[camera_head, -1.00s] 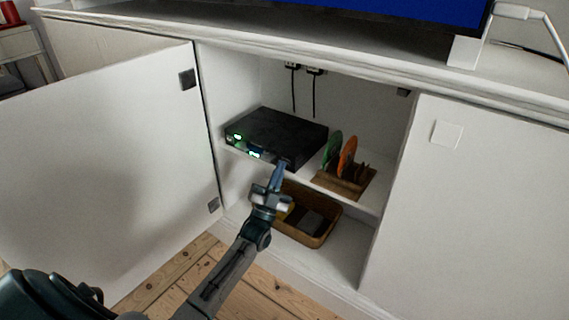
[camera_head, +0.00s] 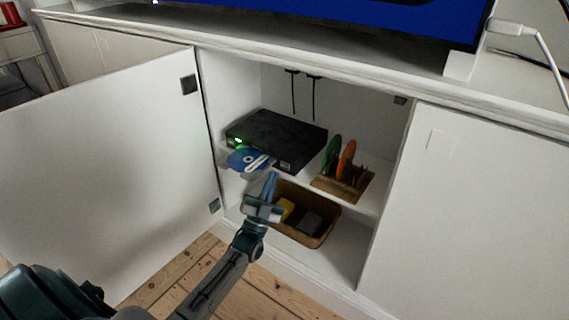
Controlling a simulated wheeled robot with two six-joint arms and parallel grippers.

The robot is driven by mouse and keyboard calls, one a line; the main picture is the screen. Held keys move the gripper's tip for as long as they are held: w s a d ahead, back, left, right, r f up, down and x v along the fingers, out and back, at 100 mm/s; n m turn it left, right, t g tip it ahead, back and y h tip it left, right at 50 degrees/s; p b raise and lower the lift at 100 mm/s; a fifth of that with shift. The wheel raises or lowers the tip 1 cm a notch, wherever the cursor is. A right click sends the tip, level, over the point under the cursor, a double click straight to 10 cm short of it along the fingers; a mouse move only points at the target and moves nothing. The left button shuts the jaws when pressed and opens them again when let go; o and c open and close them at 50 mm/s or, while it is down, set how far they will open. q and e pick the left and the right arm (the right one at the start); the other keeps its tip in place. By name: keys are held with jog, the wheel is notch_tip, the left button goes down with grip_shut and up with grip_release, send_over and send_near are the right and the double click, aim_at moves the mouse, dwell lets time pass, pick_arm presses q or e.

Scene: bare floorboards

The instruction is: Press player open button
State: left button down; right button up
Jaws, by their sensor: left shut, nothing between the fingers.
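The black disc player (camera_head: 280,132) sits on the cabinet's middle shelf, with a green light at its left front. Its disc tray is out at the front left, with a blue disc (camera_head: 246,159) lying on it. My left gripper (camera_head: 271,181) is shut and empty, just in front of and below the player's front. It is close to the tray but looks apart from it. The exact button cannot be made out. My right gripper is not in view.
A wooden rack (camera_head: 343,187) with a green and an orange disc stands right of the player. A wicker basket (camera_head: 312,237) is on the lower shelf. The open left door (camera_head: 100,170) borders my arm. A screen is on top.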

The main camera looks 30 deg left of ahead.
pick_arm(q)
jog(key=shift+s+a+p, duration=0.1)
jog(key=shift+s+p, duration=0.55)
jog(key=shift+s, duration=0.85)
dwell(1.9)
